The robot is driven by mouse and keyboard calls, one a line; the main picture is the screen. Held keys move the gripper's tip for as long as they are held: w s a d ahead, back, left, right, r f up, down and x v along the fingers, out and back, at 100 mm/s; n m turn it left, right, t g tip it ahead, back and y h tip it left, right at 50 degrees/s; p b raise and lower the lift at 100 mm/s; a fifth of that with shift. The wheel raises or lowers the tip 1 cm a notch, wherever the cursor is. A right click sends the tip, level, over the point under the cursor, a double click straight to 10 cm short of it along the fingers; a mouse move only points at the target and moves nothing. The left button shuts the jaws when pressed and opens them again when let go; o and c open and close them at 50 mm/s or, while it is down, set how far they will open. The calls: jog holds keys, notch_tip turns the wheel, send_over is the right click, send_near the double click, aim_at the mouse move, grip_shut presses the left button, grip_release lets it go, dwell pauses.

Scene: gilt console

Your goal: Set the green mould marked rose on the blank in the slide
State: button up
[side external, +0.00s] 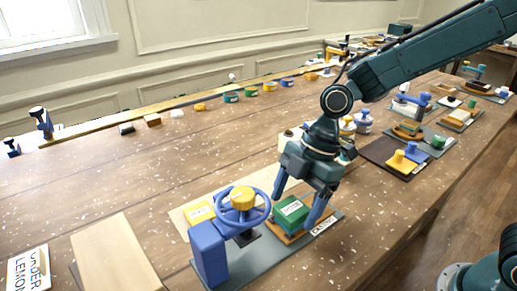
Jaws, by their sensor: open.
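A green block (291,211) with a white label on top, which looks like the mould, sits on an orange-brown piece (289,238) on the grey base plate (330,217) of a press. The label is too small to read. Whether the brown piece is the blank or the slide I cannot tell. My gripper (293,209) points down over the green block, its blue fingers apart, one on each side of it. Whether the fingers touch the block is unclear.
The press has a blue wheel (262,222) with a yellow hub and a blue post (209,254) left of my gripper. A yellow labelled block (200,212) lies behind it. Yellow and blue pieces (403,157) stand on a dark mat to the right. The table's middle left is mostly clear.

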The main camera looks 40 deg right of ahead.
jog(key=shift+r, duration=0.1)
jog(key=v, duration=1.3)
jog(key=shift+d+r, duration=0.2)
jog(key=shift+r, duration=0.05)
jog(key=s+d+m+t+h, duration=0.4)
jog(key=s+d+m, duration=0.8)
jog(key=s+m, duration=0.4)
jog(key=shift+d+f+m+t, duration=0.3)
jog(key=shift+f+m+t, duration=0.15)
jog(key=shift+m+t, duration=0.45)
jog(key=shift+o, duration=0.2)
dwell(0.6)
